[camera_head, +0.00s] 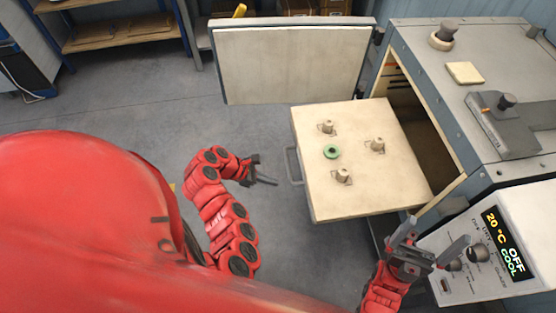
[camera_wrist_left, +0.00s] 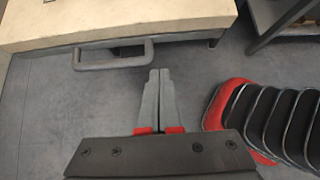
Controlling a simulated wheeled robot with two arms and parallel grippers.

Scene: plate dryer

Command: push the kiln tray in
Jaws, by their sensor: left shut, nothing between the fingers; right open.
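The kiln tray (camera_head: 345,196) is a pale slab pulled out of the open kiln (camera_head: 405,105). Three small posts and a green ring (camera_head: 331,152) sit on it. A grey handle (camera_head: 293,166) is on its left edge. The tray's edge (camera_wrist_left: 120,24) and the handle (camera_wrist_left: 112,62) also show in the left wrist view. My left gripper (camera_head: 264,174) is shut and empty, a short gap to the left of the handle; its fingers (camera_wrist_left: 159,80) point toward the tray side. My right gripper (camera_head: 432,247) is open beside the control panel, near the tray's lower right corner.
The kiln door (camera_head: 290,62) stands open behind the tray. The control panel (camera_head: 490,245) reads OFF, COOL and 20 °C. A cream block (camera_head: 465,73) and a grey device (camera_head: 510,122) lie on the kiln top.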

